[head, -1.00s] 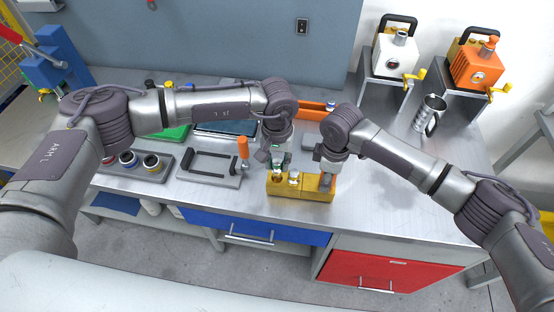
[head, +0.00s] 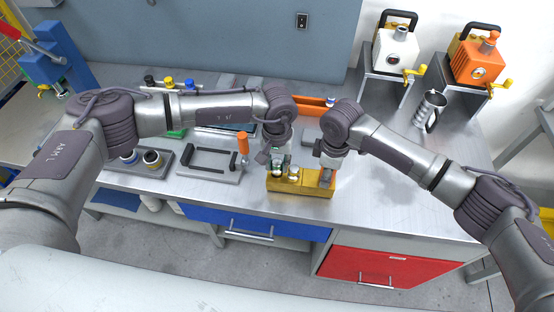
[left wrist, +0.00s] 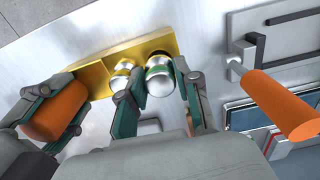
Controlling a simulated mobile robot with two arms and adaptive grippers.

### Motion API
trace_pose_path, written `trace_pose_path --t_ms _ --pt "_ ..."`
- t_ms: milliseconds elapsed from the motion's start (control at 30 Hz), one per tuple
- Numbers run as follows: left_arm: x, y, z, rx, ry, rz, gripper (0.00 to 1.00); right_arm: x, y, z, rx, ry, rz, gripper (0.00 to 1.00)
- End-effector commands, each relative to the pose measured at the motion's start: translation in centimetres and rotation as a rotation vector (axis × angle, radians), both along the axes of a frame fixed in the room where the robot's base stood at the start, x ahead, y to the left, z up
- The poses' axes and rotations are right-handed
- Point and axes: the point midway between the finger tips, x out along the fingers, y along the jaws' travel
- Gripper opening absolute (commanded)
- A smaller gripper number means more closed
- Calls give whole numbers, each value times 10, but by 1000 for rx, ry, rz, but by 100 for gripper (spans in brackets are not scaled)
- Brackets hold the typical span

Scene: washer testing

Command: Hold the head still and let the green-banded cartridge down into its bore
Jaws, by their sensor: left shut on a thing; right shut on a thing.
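The gold head block (head: 306,190) lies on the bench near its front edge. My left gripper (head: 277,165) is shut on the green-banded cartridge (left wrist: 159,78), a silver round piece between the green-padded fingers in the left wrist view. The cartridge is over the block's left end in the head view; fingers hide its lower part, so I cannot tell its depth in the bore. A second silver cartridge (head: 294,171) stands in the block beside it. My right gripper (head: 327,174) is shut on an orange cylinder (left wrist: 55,112) at the block's other end.
A grey fixture (head: 210,165) with an upright orange handle (head: 243,146) stands close left of the block. A rack (head: 150,168) holds cartridges further left. A steel mug (head: 430,110) and two pump-like units stand right. Bench between block and mug is clear.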

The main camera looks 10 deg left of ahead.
Motion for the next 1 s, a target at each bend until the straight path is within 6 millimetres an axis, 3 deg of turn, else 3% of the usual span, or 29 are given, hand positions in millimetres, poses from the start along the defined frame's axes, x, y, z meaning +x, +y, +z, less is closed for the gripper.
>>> trace_pose_path --t_ms 900,933,1000 --pt "0 0 -17 0 -1 0 0 1 0 1 1 -3 -1 0" --pt "0 0 -17 -1 -1 0 36 1 0 1 1 -3 -1 0" --pt "0 0 -17 -1 -1 0 47 1 0 1 1 -3 -1 0"
